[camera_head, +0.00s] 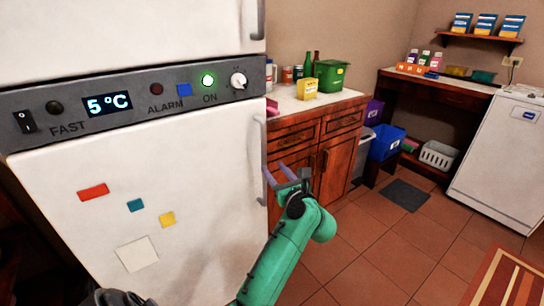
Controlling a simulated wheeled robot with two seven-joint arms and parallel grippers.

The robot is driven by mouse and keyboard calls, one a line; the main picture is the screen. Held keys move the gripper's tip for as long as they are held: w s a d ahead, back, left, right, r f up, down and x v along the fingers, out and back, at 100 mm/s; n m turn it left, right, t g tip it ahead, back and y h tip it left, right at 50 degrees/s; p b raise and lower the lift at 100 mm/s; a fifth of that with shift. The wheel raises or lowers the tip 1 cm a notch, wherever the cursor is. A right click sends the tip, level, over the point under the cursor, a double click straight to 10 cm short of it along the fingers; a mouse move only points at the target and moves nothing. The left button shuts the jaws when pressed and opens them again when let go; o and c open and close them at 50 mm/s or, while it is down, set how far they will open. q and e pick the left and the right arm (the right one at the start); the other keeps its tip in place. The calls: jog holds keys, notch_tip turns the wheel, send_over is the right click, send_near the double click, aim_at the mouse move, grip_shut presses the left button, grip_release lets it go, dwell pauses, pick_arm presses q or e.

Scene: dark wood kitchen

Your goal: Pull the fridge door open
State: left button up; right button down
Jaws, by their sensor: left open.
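The white fridge door (190,215) fills the left of the view below the grey control panel, with coloured magnets and a white note on it. It looks shut. Its pale vertical handle (264,150) runs along the right edge. My left gripper (273,167), on a green arm, is open, with its two fingers pointing up and left beside the lower part of the handle. I cannot tell whether the fingers touch the handle or stand in front of it. My right gripper is out of view.
An upper white door (130,35) with its own handle (257,18) is above the panel. A wooden cabinet (300,135) with bottles and boxes stands behind the handle side. Tiled floor (365,240) lies open to the right, before a white appliance (500,160) and a striped rug (508,280).

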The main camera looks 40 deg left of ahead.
aim_at(265, 157)
pick_arm(q)
jog(key=x, duration=0.9)
jog(key=shift+p, duration=0.3)
jog(key=shift+d, duration=0.1)
grip_shut()
dwell(0.6)
